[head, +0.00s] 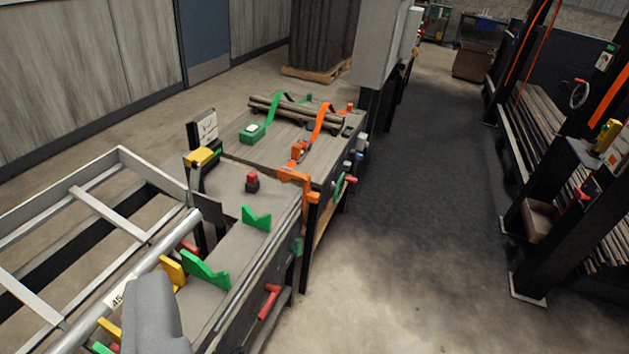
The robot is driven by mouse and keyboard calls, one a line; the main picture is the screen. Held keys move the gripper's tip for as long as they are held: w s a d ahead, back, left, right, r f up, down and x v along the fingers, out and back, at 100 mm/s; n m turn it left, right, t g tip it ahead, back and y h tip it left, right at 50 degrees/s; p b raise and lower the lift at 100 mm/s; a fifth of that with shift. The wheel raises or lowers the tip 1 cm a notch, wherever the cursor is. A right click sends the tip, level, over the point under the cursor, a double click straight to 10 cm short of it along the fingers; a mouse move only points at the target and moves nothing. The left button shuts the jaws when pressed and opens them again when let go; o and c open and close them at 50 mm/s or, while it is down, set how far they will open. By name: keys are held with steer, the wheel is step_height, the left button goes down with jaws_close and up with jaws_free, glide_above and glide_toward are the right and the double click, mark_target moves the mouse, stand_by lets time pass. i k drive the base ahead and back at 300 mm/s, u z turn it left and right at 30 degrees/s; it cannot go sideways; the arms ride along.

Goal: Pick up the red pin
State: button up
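A red pin-like handle (268,301) sticks out of the front side of the near bench, low down. A small red knob (252,176) on a dark base stands on the bench top. Another red piece (188,247) shows partly beside the pipe. I cannot tell for sure which of these is the red pin. A grey rounded part (152,316) at the bottom left looks like part of my gripper or arm. It stands apart from the red handle, to its left in the picture. No fingertips show, and nothing is seen held.
The near bench (236,185) carries green and yellow V-shaped supports (205,270) and an orange clamp (297,181). A pipe (150,272) and metal frame (62,204) lie left. Dark racks (560,150) stand right. The floor (420,230) between is clear.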

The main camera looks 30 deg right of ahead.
mark_target(252, 177)
steer(key=z, duration=1.9)
steer(key=i, duration=2.85)
steer(key=u, duration=3.3)
